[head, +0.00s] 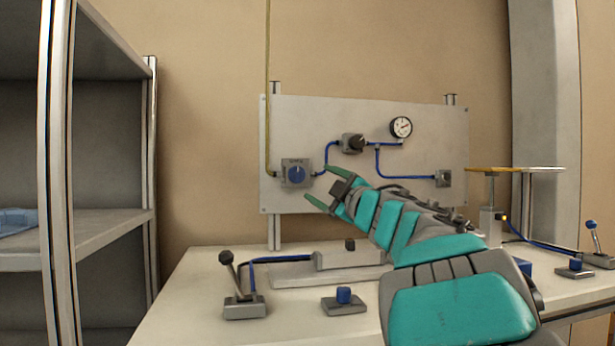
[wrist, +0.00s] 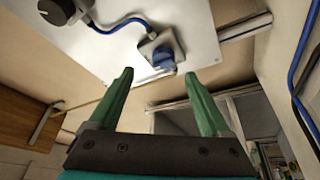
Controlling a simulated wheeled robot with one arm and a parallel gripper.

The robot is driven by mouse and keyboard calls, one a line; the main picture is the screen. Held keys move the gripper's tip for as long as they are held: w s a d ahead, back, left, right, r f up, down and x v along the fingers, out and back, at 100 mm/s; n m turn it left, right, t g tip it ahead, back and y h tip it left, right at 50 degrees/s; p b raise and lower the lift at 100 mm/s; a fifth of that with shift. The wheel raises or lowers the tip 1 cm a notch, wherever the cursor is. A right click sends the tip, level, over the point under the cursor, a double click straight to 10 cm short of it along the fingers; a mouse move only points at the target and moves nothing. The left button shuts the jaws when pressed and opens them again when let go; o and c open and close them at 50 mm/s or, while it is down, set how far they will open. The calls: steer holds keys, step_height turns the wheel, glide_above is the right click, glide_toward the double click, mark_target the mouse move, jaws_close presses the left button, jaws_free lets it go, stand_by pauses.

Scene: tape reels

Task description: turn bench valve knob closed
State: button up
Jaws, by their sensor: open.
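A blue round knob (head: 296,175) on a grey square plate is mounted at the left of the white upright panel (head: 320,115). Another blue knob (head: 343,295) stands on a small grey block on the bench; the views do not settle which is the bench valve knob. My gripper (head: 318,183) is open and empty, its green fingers pointing left toward the panel knob. In the wrist view, the panel knob (wrist: 163,57) appears beyond and between the fingertips (wrist: 159,74), with a visible gap. Nothing touches it.
The panel also carries a dark knob (head: 353,143), a gauge (head: 401,127) and blue tubing. A lever switch (head: 243,305) and a grey fixture (head: 347,260) stand on the bench (head: 190,290). A metal shelf (head: 95,235) is at left.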

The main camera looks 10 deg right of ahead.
mark_target(300, 176)
steer(key=shift+a+p+x, duration=0.15)
steer(key=shift+a+x, duration=0.05)
steer(key=shift+x, duration=1.75)
steer(key=shift+a+p+x, duration=0.15)
steer(key=shift+a+x, duration=0.05)
steer(key=shift+x, duration=1.8)
steer(key=shift+s+f, duration=0.15)
steer(key=shift+c, duration=0.4)
jaws_close()
